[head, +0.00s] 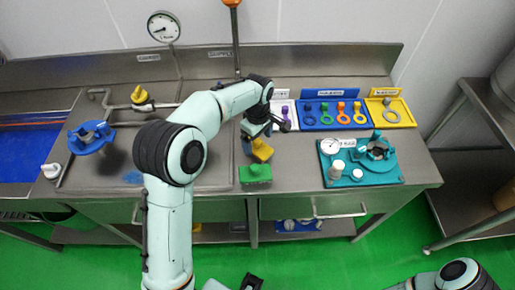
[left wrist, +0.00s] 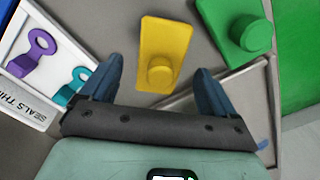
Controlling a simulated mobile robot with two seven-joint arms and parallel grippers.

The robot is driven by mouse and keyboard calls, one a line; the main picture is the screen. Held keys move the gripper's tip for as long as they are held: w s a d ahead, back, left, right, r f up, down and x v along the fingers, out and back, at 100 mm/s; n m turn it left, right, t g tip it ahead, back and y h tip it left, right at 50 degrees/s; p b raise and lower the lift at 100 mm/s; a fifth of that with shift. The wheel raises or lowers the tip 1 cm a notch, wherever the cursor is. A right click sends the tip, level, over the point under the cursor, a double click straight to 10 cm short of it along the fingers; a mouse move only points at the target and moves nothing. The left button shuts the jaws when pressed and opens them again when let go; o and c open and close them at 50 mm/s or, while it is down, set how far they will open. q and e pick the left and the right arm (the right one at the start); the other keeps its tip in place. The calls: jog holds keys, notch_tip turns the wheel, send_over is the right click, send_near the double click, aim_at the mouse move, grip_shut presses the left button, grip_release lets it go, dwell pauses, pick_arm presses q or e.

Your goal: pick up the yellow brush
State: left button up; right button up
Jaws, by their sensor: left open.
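The yellow brush (head: 262,151) lies on the steel counter, a flat block with a round knob. In the left wrist view the yellow brush (left wrist: 166,52) lies ahead of and between the fingers, its knob nearest the palm. My left gripper (head: 262,130) is over the counter at the brush's far end and partly covers it in the head view. In the left wrist view my left gripper (left wrist: 160,90) is open with blue fingers apart and nothing between the tips. My right gripper cannot be made out; only part of an arm shows at the bottom right.
A green brush (head: 255,174) lies just in front of the yellow one, close to it. To the right are a blue tray (head: 310,122) with coloured seals, a yellow tray (head: 372,121) and a teal tray (head: 390,180) with fittings. A blue fitting (head: 90,137) stands at the left.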

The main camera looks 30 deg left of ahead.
aim_at(258, 140)
pick_arm(q)
jog(key=shift+f, duration=1.35)
jog(key=c, duration=1.3)
jog(key=shift+o, duration=0.2)
notch_tip(258, 140, up, 20)
jog(key=p, duration=0.3)
pick_arm(e)
jog(key=r, duration=0.1)
jog(key=w+r, duration=0.2)
jog(key=r, duration=0.1)
jog(key=shift+w, duration=0.25)
pick_arm(q)
jog(key=shift+o, duration=1.2)
jog(key=shift+f, duration=0.1)
